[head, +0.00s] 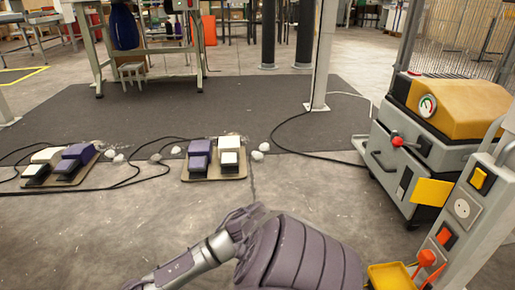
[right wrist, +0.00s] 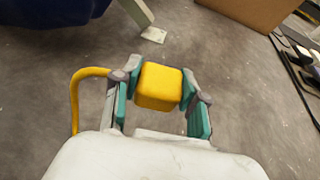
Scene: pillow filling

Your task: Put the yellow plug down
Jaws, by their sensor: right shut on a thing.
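The yellow plug (right wrist: 159,87) is a rounded block in the right wrist view. My right gripper (right wrist: 162,88) is shut on it, with one teal-padded finger on each side. A yellow cable (right wrist: 76,95) curves at the left of the gripper, and where it joins the plug is hidden. Grey concrete floor (right wrist: 235,65) shows beyond the plug. How high the plug is above the floor is hard to tell. I cannot make out the plug or my right gripper in the head view. My left gripper is in neither view.
A grey machine with a yellow top (head: 465,108) stands at the right, beside a grey control post (head: 455,220) with switches and a socket. Pedal boards (head: 215,178) and (head: 60,168) and black cables lie on the floor. A cardboard box (right wrist: 255,12) shows in the wrist view.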

